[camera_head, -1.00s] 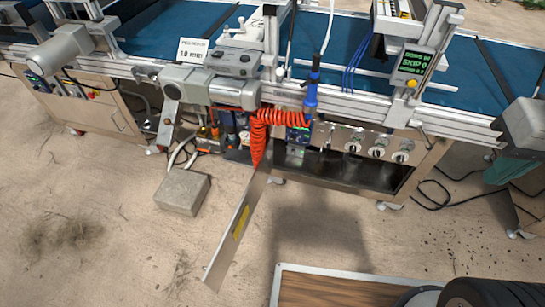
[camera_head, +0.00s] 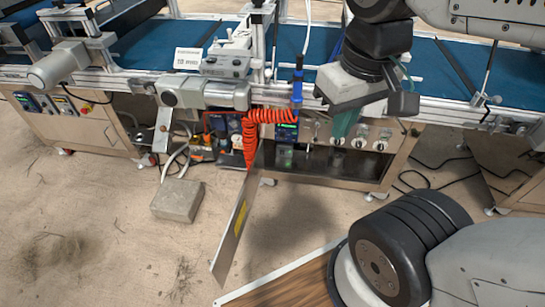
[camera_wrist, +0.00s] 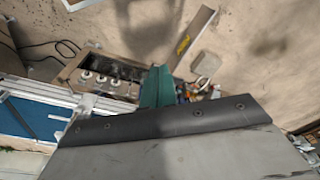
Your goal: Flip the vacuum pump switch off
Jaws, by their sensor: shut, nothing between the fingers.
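A control panel (camera_head: 318,130) under the conveyor carries several round pale knobs or switches (camera_head: 361,142). The same knobs show in the wrist view (camera_wrist: 101,79). A blue box with a lit green display (camera_head: 286,133) sits left of them. No readable label shows which control is the vacuum pump switch, and its position cannot be told. My gripper (camera_head: 345,122) has teal fingers, shut and empty. It appears over the front rail and the panel's upper part in the head view. The fingers also show in the wrist view (camera_wrist: 157,88); contact with the panel cannot be told.
A red coiled hose (camera_head: 251,140) hangs left of the panel. A long metal plate with a yellow label (camera_head: 238,222) slants across the floor. A grey block (camera_head: 177,200) lies on the floor, with cables and boxes behind it.

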